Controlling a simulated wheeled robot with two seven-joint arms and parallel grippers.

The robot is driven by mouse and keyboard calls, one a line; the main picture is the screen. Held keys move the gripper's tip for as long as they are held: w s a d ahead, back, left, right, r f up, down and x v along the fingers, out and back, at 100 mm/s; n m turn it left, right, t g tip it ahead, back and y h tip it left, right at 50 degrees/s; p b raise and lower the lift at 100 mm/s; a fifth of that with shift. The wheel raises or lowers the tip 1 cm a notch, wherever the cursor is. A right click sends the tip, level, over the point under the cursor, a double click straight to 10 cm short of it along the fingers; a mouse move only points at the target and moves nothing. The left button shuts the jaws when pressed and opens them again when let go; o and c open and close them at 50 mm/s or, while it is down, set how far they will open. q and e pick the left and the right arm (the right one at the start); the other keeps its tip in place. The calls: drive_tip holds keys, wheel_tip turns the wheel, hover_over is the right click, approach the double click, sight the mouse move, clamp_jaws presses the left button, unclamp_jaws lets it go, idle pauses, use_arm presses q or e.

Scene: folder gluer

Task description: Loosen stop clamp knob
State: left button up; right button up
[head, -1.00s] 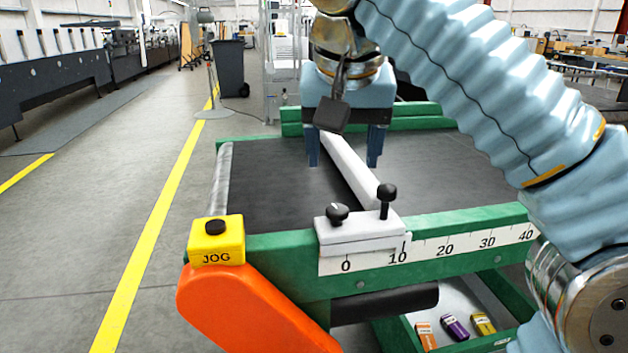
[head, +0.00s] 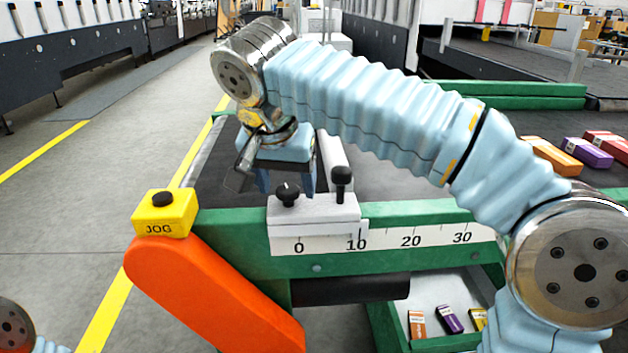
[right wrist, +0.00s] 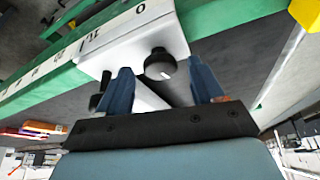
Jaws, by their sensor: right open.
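The white stop clamp block (head: 318,212) sits on the green front rail above the scale, near the 0 to 10 marks. A low black knob with a pale mark (head: 287,194) is on its left and a taller black knob (head: 341,180) on its right. My right gripper (head: 288,178) is low over the belt, just behind the block. In the right wrist view its open fingers (right wrist: 160,72) point toward the low knob (right wrist: 160,64), which appears between them with gaps on both sides. The tall knob (right wrist: 97,101) is partly hidden behind one finger. My left gripper is out of view.
A yellow JOG box (head: 164,214) and orange guard (head: 205,290) stand left of the clamp. A white guide bar (head: 335,155) runs back over the dark belt. Cartons (head: 587,152) lie on the belt at right; more lie in a tray (head: 437,299) below.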

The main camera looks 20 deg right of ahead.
drive_tip(key=shift+f, duration=0.25)
drive_tip(key=c, duration=1.1)
drive_tip(key=shift+o, duration=0.2)
